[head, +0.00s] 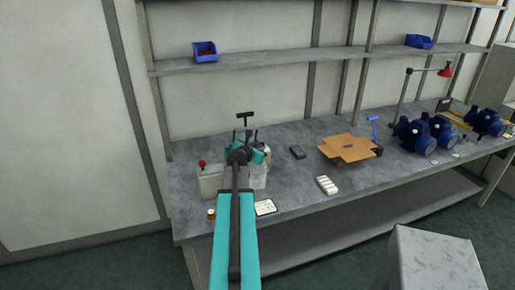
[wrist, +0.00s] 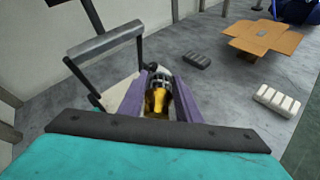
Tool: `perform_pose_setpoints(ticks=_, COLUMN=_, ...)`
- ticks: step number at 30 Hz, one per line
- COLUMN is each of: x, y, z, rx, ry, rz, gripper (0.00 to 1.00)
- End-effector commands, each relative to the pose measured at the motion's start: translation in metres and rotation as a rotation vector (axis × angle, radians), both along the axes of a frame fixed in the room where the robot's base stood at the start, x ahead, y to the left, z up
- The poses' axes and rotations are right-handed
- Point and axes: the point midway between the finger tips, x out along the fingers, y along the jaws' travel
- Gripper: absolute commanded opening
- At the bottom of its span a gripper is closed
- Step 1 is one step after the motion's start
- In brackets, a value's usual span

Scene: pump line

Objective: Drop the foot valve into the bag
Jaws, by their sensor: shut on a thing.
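My gripper (wrist: 158,92) is shut on the foot valve (wrist: 157,98), a brass-coloured fitting with a darker grey upper end, in the wrist view. In the head view my gripper (head: 246,150) is over the left part of the workbench, and the valve cannot be made out there. No bag opening shows clearly in either view.
A pale box with a red knob (head: 209,181) stands left of my arm. A grey-barred frame (wrist: 105,43) rises close left of my gripper. An open cardboard box (head: 350,149), a white ribbed block (head: 327,185) and a dark block (head: 297,152) lie to the right, with bare bench between.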

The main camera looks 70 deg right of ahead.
Motion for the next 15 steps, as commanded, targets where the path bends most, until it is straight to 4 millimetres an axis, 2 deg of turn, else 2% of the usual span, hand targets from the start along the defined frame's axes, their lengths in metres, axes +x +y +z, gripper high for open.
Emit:
perform_pose_setpoints(ticks=13, x=-0.0007, y=-0.0004, z=-0.0036, rx=-0.001, ry=0.0, rz=0.0, gripper=0.06)
perform_pose_setpoints(ticks=14, x=-0.0008, y=-0.0004, z=-0.0037, rx=-0.001, ry=0.0, rz=-0.001, gripper=0.33)
perform_pose_setpoints(ticks=15, x=-0.0008, y=-0.0004, z=-0.0037, rx=-0.001, ry=0.0, rz=-0.001, gripper=0.39)
